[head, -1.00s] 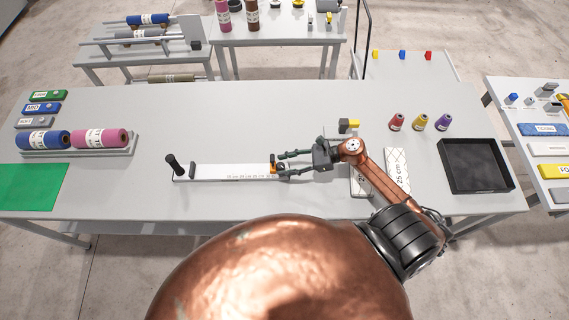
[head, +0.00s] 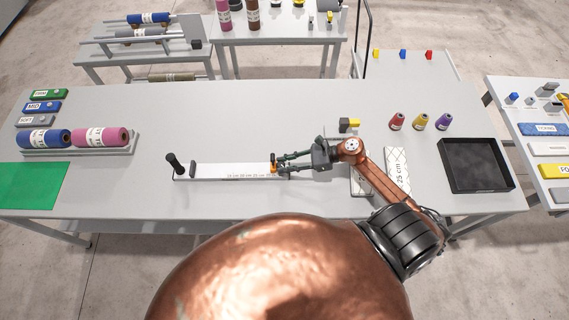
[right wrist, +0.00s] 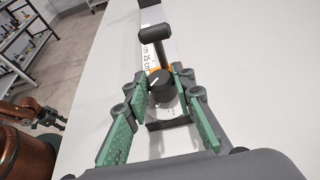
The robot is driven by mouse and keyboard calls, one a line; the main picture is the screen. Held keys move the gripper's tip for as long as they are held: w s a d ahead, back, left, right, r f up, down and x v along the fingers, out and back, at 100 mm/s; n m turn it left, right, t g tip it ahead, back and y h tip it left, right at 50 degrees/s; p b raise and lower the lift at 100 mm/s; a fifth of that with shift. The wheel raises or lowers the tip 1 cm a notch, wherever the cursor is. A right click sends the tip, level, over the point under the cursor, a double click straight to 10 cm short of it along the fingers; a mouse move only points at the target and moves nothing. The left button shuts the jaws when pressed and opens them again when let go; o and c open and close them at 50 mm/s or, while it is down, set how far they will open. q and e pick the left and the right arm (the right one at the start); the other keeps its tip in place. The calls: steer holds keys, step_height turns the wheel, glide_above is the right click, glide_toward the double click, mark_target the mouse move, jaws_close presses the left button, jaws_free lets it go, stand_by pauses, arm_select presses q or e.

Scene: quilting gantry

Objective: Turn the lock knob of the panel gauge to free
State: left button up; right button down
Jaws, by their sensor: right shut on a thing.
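The panel gauge (head: 225,172) is a long white ruler-like bar with black ends lying on the grey table. Its orange slider (head: 274,169) is near the right end, with a black T-shaped handle (right wrist: 157,38) beyond it in the right wrist view. The lock knob (right wrist: 160,88) is round and black with a white pointer line, which lies slanted. Any lettering around the knob is unreadable. Part of my left gripper (right wrist: 50,118) seems to show small at the left edge.
White pattern boards (head: 397,172) lie under and beside my right arm. A black tray (head: 476,165) and several thread cones (head: 420,121) are to the right. A yellow-and-black block (head: 349,124) stands behind the gripper. Rolls (head: 101,138) and a green mat (head: 30,186) are left.

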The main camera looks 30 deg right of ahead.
steer(key=shift+s+a+m+t+h, duration=0.1)
steer(key=shift+s+m+t+h, duration=0.1)
steer(key=shift+m+t+h, duration=0.4)
steer(key=shift+m+t+h+p, duration=0.55)
steer(key=shift+m+t, duration=0.15)
steer(key=shift+m, duration=0.2)
steer(key=c, duration=1.6)
jaws_free()
steer(key=v, duration=1.2)
